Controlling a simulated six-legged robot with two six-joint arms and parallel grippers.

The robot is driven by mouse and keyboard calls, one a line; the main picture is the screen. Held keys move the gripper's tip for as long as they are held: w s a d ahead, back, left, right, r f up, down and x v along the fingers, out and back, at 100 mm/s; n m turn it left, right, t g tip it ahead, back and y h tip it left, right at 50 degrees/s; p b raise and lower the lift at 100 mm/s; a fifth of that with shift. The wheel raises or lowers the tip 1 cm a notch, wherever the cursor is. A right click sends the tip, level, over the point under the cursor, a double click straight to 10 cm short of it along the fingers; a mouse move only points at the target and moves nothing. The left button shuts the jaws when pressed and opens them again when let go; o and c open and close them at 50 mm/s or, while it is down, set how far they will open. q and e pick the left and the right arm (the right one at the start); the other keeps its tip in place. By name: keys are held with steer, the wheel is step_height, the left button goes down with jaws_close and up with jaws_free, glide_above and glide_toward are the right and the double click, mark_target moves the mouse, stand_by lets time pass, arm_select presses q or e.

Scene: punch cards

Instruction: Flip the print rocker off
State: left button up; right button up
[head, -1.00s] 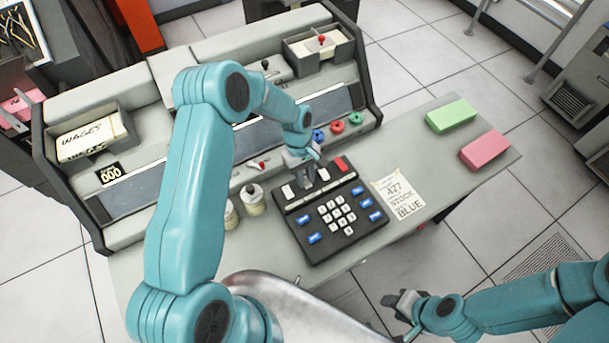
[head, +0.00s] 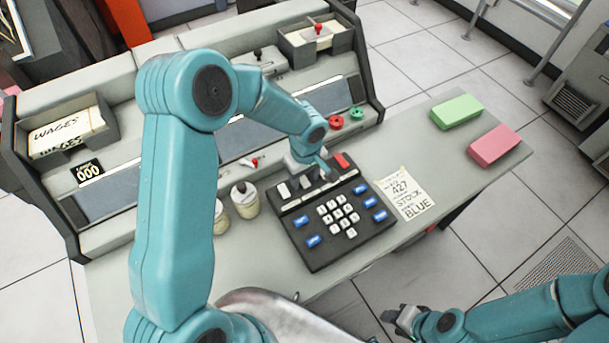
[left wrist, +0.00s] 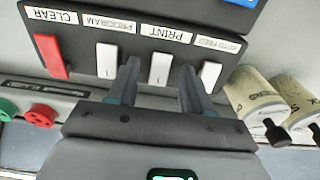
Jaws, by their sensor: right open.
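The print rocker (left wrist: 160,68) is a white switch below the PRINT label (left wrist: 166,33), which reads upside down in the left wrist view. My left gripper (left wrist: 160,80) is open, with one finger on each side of this rocker; I cannot tell whether either touches it. In the head view my left gripper (head: 322,166) is over the rocker row of the black keypad panel (head: 300,258) and hides part of it. The white program rocker (left wrist: 107,61) is just left of the left finger. My right gripper (head: 396,316) is open and empty, low in front of the desk.
The red clear rocker (left wrist: 52,56) is at the left end of the row. Jars (head: 245,199) stand left of the panel. A paper note (head: 405,198) and green (head: 455,110) and pink (head: 494,145) blocks lie right.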

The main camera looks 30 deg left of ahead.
mark_target(305, 184)
arm_select(q)
step_height(305, 184, up, 16)
steer(key=shift+s+d+r, duration=0.15)
steer(key=shift+d, duration=0.15)
stand_by(0.3)
steer(key=shift+s, duration=0.1)
stand_by(0.4)
